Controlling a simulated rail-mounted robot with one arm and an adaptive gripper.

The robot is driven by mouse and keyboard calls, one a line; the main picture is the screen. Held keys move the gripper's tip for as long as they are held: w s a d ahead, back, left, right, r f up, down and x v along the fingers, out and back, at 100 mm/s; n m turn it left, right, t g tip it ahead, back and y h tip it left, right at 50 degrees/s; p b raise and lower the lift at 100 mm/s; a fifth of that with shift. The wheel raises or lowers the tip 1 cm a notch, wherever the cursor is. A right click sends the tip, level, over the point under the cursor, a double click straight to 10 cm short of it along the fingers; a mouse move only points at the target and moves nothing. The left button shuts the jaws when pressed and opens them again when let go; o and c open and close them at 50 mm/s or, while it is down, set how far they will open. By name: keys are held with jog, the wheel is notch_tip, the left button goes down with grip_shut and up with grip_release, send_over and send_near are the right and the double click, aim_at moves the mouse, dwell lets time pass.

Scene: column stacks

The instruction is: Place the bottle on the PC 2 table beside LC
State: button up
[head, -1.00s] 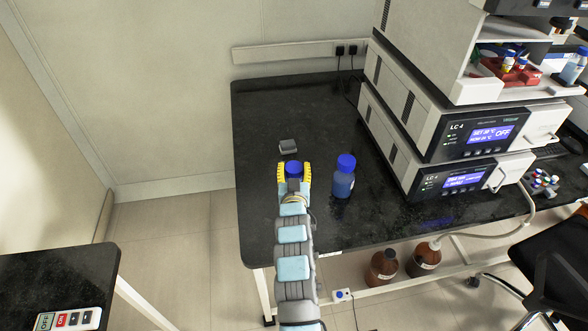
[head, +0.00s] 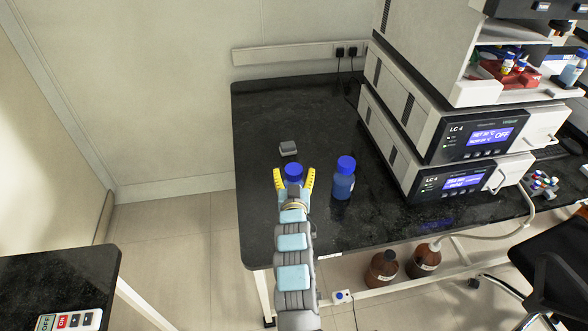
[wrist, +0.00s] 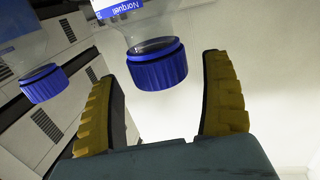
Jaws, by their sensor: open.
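A blue-capped bottle (head: 293,172) stands on the black table (head: 290,234), in line with my gripper; my arm hides most of its body in the head view. My gripper (head: 293,181) is open, its yellow fingers apart on either side of this bottle. In the wrist view the bottle (wrist: 157,62) lies between and beyond the fingertips, clear of both, and the gripper (wrist: 165,95) holds nothing. A second blue-capped bottle (head: 343,180) stands just to the right on the table. The LC stack (head: 440,130) stands on the table's right part.
Brown bottles (head: 382,268) stand below the table. A separate dark table (head: 60,280) with a button panel (head: 68,321) is at lower left. The black table's back left area is clear.

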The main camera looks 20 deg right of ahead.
jog(key=p+v, duration=0.1)
jog(key=v, duration=0.9)
jog(key=shift+p, duration=0.3)
